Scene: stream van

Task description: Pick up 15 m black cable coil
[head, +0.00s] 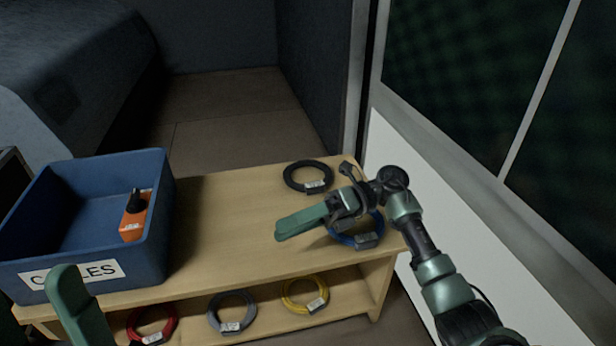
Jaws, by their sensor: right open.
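The black cable coil (288,176) lies flat on the wooden shelf top near its back right, with a white label on its front side. My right gripper (285,230) has green fingers pointing left. It is open and empty, in front of the black coil and apart from it in the picture. It partly covers a blue cable coil (359,240) at the right end of the top. Green finger parts of my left gripper (75,300) show at the bottom left, in front of the blue crate; its opening is not clear.
A blue crate (160,225) labelled for cables stands on the left of the wooden top (225,215), with an orange item (133,222) inside. Red (168,322), grey (214,312) and yellow (289,302) coils lie on the lower shelf. A white wall panel (400,150) borders the right.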

